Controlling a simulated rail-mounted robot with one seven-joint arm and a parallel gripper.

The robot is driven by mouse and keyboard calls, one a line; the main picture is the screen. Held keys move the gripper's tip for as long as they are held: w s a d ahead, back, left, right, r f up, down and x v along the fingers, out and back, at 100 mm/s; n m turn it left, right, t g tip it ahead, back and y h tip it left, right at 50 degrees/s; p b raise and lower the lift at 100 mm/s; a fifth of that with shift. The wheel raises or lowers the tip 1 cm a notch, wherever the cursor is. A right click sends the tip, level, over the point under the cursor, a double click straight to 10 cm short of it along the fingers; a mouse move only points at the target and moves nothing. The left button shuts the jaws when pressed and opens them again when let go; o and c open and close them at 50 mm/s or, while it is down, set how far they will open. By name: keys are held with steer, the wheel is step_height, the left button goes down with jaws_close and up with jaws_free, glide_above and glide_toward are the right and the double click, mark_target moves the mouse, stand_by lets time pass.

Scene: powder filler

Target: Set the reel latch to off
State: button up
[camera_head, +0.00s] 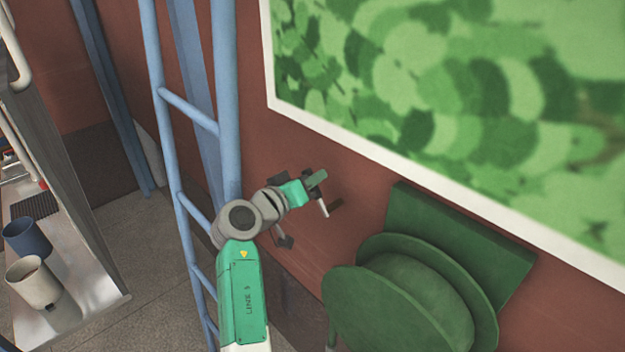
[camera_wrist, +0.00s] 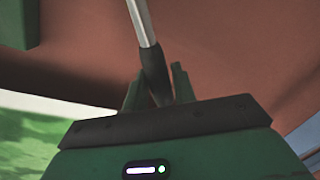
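The latch lever (camera_wrist: 152,62) shows in the wrist view as a bare metal rod with a black grip on its lower end. The black grip lies between the two green fingers of my gripper (camera_wrist: 159,84), slightly slanted to them. The fingers stand apart with the grip close between them; I cannot tell whether they press on it. In the head view my gripper (camera_head: 318,180) is by the red-brown wall, left of the green reel (camera_head: 392,310). A small pale rod and dark pieces show beside the fingertips. The latch's base and its setting cannot be made out.
A blue ladder (camera_head: 170,150) stands just left of my arm. A large framed green picture (camera_head: 450,80) hangs above the reel. On the far left, a metal bench (camera_head: 95,300) holds a blue cup (camera_head: 32,238) and a beige cup (camera_head: 36,283).

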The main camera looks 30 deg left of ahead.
mark_target(310, 171)
steer(key=o, duration=0.4)
steer(key=shift+r, duration=0.15)
step_height(310, 171, up, 3)
steer(key=shift+r+b, duration=0.15)
steer(key=shift+b, duration=0.25)
steer(key=s+d, duration=0.2)
steer(key=s, duration=0.2)
steer(key=s+d+r, duration=0.1)
steer(key=s+d, duration=0.1)
steer(key=s, duration=0.3)
steer(key=s+d+b, duration=0.1)
steer(key=s+d, duration=0.2)
steer(key=s, duration=0.2)
steer(key=shift+s+r, duration=0.2)
steer(key=shift+s, duration=0.05)
